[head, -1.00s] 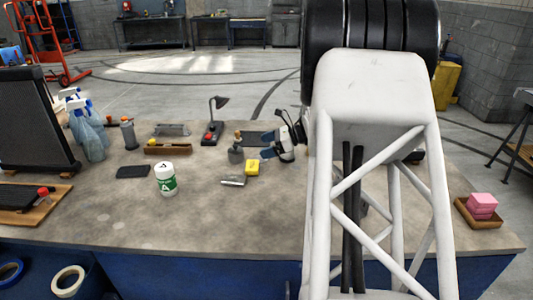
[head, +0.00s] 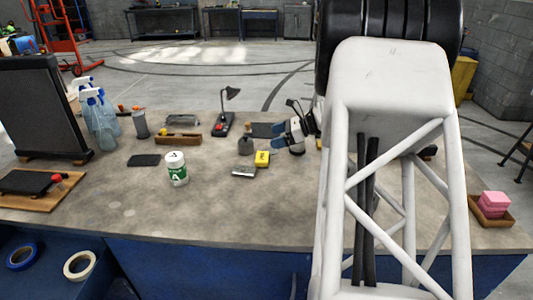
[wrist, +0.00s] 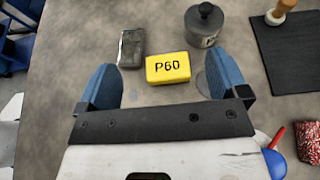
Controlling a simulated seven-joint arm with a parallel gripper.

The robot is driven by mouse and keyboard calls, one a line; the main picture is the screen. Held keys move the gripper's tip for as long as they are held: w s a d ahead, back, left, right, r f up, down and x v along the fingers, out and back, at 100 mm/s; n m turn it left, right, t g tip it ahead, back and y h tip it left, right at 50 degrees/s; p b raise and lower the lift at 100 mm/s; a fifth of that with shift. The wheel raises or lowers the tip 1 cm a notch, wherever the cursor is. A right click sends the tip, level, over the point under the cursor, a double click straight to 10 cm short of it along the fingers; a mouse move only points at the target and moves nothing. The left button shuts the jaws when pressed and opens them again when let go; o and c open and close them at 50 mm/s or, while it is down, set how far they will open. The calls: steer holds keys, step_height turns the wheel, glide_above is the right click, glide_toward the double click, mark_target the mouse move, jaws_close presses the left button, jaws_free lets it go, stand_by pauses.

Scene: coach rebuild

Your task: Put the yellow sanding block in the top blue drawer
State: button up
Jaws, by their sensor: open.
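The yellow sanding block (head: 262,159), marked P60, lies flat on the workbench top (head: 235,210) near its middle. In the wrist view the yellow block (wrist: 168,68) lies just ahead of my gripper (wrist: 158,88), between the lines of its two blue fingers and clear of both. My gripper is open and empty; it also shows in the head view (head: 284,134), behind and right of the block.
A grey metal block (wrist: 131,48) lies left of the yellow block, and a grey canister (wrist: 205,25) stands behind it. A white-green tub (head: 177,168) stands to the left. Pink blocks sit in a tray (head: 510,220) at right. The bench's front middle is clear.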

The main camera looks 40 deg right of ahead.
step_height(320, 180, up, 5)
steer(key=w+d+r+m+t+h, duration=0.1)
steer(key=w+d+r+m+h, duration=0.1)
steer(key=w+d+m+h, duration=0.55)
steer(key=w+d+r+m+h, duration=0.3)
steer(key=d+m+h, duration=0.2)
steer(key=m+h, duration=0.6)
steer(key=s+a+f+m+g+y, duration=0.3)
steer(key=s+a+m+g+y, duration=0.15)
steer(key=a+m, duration=0.4)
steer(key=s+a+f+m+g+y, duration=0.35)
steer(key=a+m+g, duration=0.25)
steer(key=a+m, duration=0.25)
steer(key=shift+m+y, duration=0.25)
steer(key=shift+y, duration=0.2)
steer(key=shift+w+d+f, duration=0.15)
steer(key=shift+f, duration=0.6)
steer(key=shift+w+d+f, duration=0.15)
steer(key=shift+w+f, duration=0.05)
steer(key=shift+f, duration=0.6)
steer(key=shift+w+d+f, duration=0.15)
steer(key=shift+f, duration=0.6)
